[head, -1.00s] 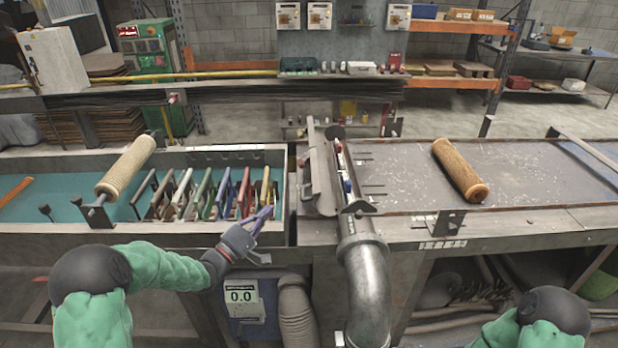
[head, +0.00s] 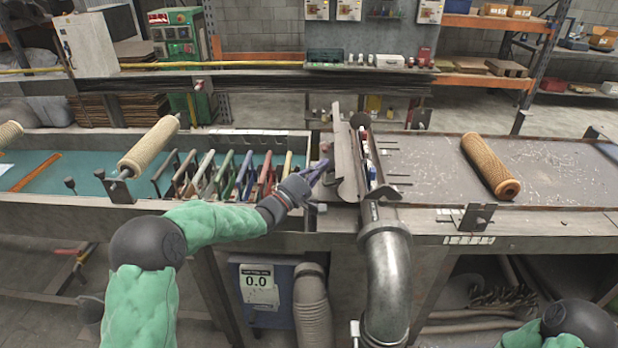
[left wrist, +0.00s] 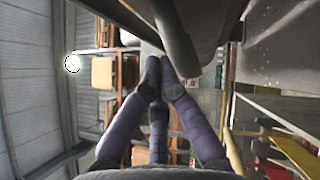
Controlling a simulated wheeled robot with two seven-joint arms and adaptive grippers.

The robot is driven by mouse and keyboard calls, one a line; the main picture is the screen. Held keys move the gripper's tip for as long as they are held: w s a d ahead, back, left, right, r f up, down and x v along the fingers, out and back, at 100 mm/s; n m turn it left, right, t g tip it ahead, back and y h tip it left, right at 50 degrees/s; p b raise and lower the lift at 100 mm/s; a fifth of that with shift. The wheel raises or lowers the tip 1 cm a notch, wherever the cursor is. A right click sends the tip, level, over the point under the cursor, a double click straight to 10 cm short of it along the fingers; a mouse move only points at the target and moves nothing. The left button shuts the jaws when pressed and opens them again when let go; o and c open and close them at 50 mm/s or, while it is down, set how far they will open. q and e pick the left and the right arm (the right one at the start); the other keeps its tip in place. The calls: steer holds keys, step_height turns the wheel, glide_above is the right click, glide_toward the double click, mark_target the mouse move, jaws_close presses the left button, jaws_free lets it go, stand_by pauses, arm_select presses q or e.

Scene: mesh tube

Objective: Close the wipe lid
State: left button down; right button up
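The wipe lid appears to be the long grey metal flap (head: 347,160) beside the narrow pipe-fed trough (head: 373,172) in the middle of the bench. It stands raised, leaning to the left, with the trough uncovered. My left gripper (head: 323,168) is just left of the flap's near end, its purple fingers pointing towards it. In the left wrist view the fingertips (left wrist: 158,72) meet with nothing seen between them, and a grey metal part (left wrist: 178,42) is close ahead. I cannot tell whether they touch it. My right gripper is out of view.
A tan mesh roller (head: 490,166) lies on the right bench. Another roller (head: 149,146) rests over the teal tray at left, beside several coloured-handled tools (head: 225,178). A large metal pipe (head: 388,265) descends from the trough at the front.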

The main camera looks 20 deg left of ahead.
arm_select(q)
steer(key=shift+w+d+r, duration=0.15)
steer(key=shift+d, duration=0.25)
